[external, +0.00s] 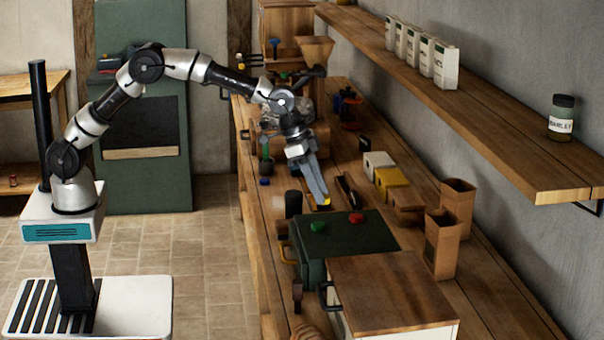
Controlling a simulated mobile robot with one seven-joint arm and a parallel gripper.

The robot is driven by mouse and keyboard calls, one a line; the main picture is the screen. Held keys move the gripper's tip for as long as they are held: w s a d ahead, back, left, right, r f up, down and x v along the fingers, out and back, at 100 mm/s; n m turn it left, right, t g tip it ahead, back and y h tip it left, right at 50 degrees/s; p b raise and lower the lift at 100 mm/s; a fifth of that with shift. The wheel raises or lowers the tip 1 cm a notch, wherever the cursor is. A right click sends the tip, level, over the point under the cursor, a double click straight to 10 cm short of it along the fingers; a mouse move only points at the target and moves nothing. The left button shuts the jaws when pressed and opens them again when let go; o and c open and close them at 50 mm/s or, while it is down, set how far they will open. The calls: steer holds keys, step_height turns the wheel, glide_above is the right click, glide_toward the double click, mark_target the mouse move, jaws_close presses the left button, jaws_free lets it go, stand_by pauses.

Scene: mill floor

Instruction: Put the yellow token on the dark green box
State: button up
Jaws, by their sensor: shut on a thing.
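My gripper (322,198) points down over the bench, just beyond the back edge of the dark green box. It is shut on the yellow token (326,203), a small yellow spot at its fingertips. Most of the token is hidden by the fingers. I cannot tell its exact height above the bench. The dark green box (342,260) stands on the bench, with a flat top. A green token (318,226) and a red token (356,218) lie on its top, apart from each other.
A wood-topped white box (390,290) stands in front of the green box. Paper bags (442,245) and small white, yellow and brown boxes (392,178) stand to the right. A dark cylinder (293,204) stands left of my gripper. A wall shelf (480,125) overhangs the bench.

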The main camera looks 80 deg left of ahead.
step_height(320, 180, up, 2)
steer(key=m+p, duration=0.1)
steer(key=p, duration=0.1)
glide_above(316, 251)
steer(key=s+a, duration=0.1)
steer(key=shift+m+h, duration=0.3)
steer(key=f, duration=0.5)
steer(key=shift+s+d+f, duration=0.1)
steer(key=shift+s+d, duration=0.05)
steer(key=shift+d, duration=0.15)
steer(key=shift+f, duration=2.35)
steer(key=shift+f, duration=0.15)
steer(key=o, duration=0.6)
steer(key=shift+f, duration=0.1)
steer(key=shift+c, duration=0.2)
steer(key=o, duration=0.4)
steer(key=shift+o, duration=0.2)
steer(key=shift+r, duration=0.2)
